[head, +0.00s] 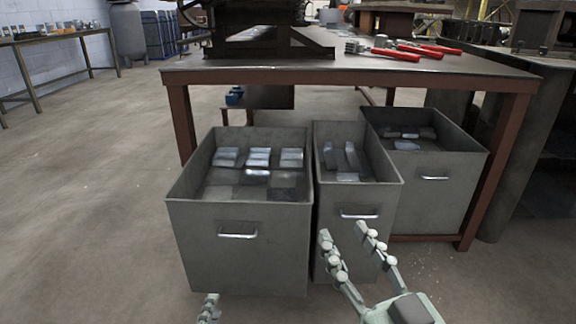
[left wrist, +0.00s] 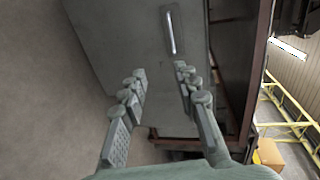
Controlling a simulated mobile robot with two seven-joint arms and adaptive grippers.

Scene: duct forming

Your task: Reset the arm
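My right gripper (head: 343,232) is in the head view at the lower right of centre. Its two fingers are apart with nothing between them, in front of the middle grey bin. My left gripper (head: 208,308) shows only as a finger part at the bottom edge, below the left grey bin. In the left wrist view my left gripper (left wrist: 158,72) has its fingers spread and empty, with a grey bin wall (left wrist: 125,35) and its handle (left wrist: 172,30) beyond the fingertips. Most of my left arm is hidden.
The left bin (head: 238,262), middle bin (head: 360,200) and right bin (head: 435,195) hold metal pieces and stand by a brown-legged table (head: 430,75). Red-handled tools (head: 390,53) and a dark machine (head: 265,35) are on it. Floor (head: 90,200) at the left is clear.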

